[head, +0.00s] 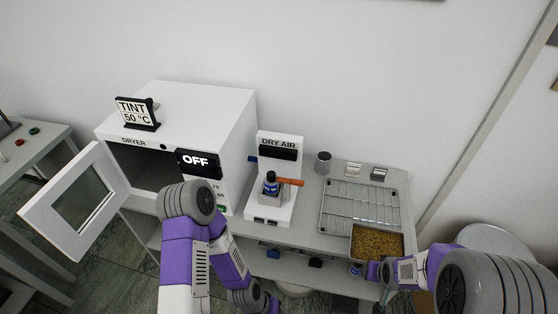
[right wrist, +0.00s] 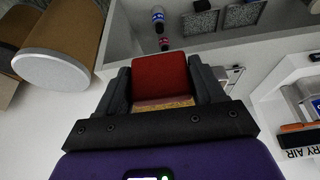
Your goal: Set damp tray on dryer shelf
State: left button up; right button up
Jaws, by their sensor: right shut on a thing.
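The damp tray (head: 377,243), a shallow metal tray of yellow-brown grains, is over the near right corner of the wire rack. I cannot tell whether it touches the rack. My right gripper (head: 374,271) is at its near edge, shut on it. In the right wrist view a red piece (right wrist: 160,75) sits between the fingers, with a strip of grain beside it. The white dryer (head: 222,115) stands at left with its door (head: 77,205) swung open and its display reading OFF. Its dark inside shows only partly. My left gripper (head: 268,304) is low at the bottom edge; its jaws are unclear.
The wire rack (head: 350,200) lies on the grey bench. The white DRY AIR unit (head: 280,158), with an orange-handled item, stands between dryer and rack. A grey cup (head: 323,162) and two small boxes are behind. A TINT 50 °C sign (head: 136,112) stands on the dryer.

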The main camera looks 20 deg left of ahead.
aim_at(174, 173)
jog(key=k, duration=0.5)
jog(key=z, duration=0.95)
jog(key=i, duration=0.65)
jog(key=u, duration=3.25)
jog(key=i, duration=1.5)
